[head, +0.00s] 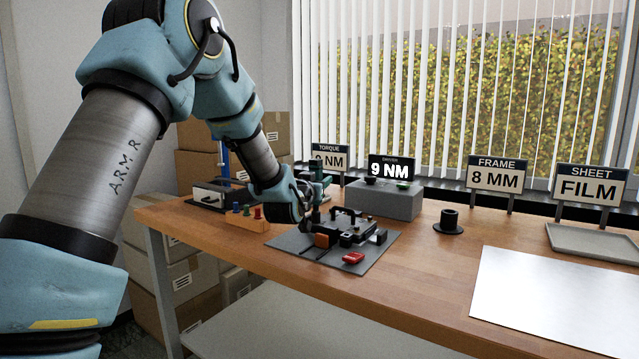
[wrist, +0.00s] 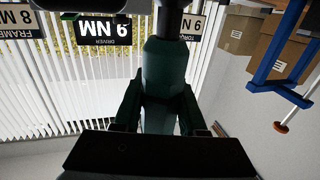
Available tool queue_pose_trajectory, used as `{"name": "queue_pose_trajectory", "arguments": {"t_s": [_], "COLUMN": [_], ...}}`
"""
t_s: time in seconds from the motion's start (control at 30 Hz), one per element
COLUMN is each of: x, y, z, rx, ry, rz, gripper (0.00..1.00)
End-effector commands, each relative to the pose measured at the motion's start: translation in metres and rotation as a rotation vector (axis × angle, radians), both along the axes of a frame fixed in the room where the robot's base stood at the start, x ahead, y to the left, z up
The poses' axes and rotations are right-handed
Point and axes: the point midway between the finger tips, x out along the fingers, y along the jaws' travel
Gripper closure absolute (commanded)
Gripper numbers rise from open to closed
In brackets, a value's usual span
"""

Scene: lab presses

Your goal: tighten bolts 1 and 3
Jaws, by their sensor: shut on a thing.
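My gripper (head: 309,205) is over the left side of the grey mat (head: 285,241). It is shut on a dark green driver (wrist: 165,75), which stands between the jaws in the wrist view. The driver's green upper part (head: 319,170) shows above the gripper in the head view. A black frame fixture (head: 352,226) with a handle sits on the mat just right of my gripper. Bolts 1 and 3 are too small or hidden to make out, and I cannot tell whether the driver's tip touches anything. The driver display (head: 390,169) reads 9 NM; the torque sign (head: 330,160) appears to read the same.
A red piece (head: 353,258) and an orange-brown block (head: 321,240) lie on the mat. A wooden rack (head: 247,223) and a black-and-white device (head: 217,194) stand left. A black holder (head: 449,222), metal sheet (head: 560,302) and grey tray (head: 597,243) are right.

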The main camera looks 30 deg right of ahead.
Motion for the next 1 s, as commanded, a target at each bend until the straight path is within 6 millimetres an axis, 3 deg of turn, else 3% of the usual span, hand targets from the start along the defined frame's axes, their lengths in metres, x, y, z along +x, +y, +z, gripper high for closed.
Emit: {"name": "queue_pose_trajectory", "arguments": {"t_s": [0.27,1.0], "x": [-0.001,0.000], "y": [0.001,0.000], "z": [-0.002,0.035], "rx": [0.006,-0.001], "ry": [0.006,-0.001], "rz": [0.000,0.000], "gripper": [1.00,1.00]}}
